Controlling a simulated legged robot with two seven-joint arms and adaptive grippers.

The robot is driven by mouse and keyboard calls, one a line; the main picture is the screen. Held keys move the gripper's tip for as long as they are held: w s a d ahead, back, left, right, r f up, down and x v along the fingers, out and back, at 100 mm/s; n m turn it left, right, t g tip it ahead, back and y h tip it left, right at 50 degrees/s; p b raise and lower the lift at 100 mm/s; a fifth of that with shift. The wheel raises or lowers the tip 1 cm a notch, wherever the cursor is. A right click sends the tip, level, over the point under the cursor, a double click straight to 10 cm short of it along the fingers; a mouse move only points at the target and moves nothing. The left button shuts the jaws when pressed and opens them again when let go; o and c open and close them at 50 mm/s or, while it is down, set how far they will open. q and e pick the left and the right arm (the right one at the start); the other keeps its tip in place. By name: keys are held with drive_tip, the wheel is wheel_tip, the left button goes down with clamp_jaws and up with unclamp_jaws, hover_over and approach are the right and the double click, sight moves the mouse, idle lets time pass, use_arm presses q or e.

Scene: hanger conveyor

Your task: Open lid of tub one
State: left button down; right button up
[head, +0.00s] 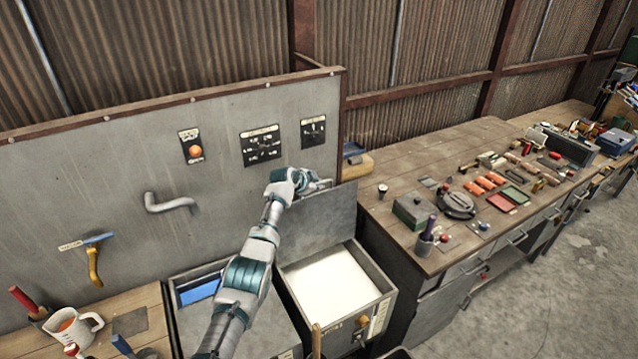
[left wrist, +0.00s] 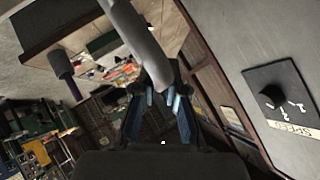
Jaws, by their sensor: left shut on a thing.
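The tub with white contents, its rim (head: 386,285) showing in the head view, stands open below the panel. Its flat grey lid (head: 325,222) stands raised, close to upright, at the back of the tub. My left gripper (head: 312,187) is at the lid's upper edge, shut on the lid handle. In the left wrist view the grey curved handle (left wrist: 138,35) runs down to the fingers of my left gripper (left wrist: 166,98). The exact contact is partly hidden. I cannot read a tub number. My right gripper is not in view.
A second tub with blue inside (head: 200,290) stands to the left, partly behind my left arm. The grey panel (head: 110,170) behind carries a bent pipe (head: 170,203) and dials (head: 262,146). A cluttered workbench (head: 400,170) stands close on the right.

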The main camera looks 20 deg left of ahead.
use_arm(q)
drive_tip(key=shift+d+f, duration=0.1)
drive_tip(key=c, duration=1.2)
unclamp_jaws()
drive_tip(key=shift+s+a+r, duration=0.35)
drive_tip(key=shift+s+r, duration=0.15)
drive_tip(key=v, duration=1)
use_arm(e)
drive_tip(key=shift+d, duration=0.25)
use_arm(q)
drive_tip(key=shift+s, duration=0.15)
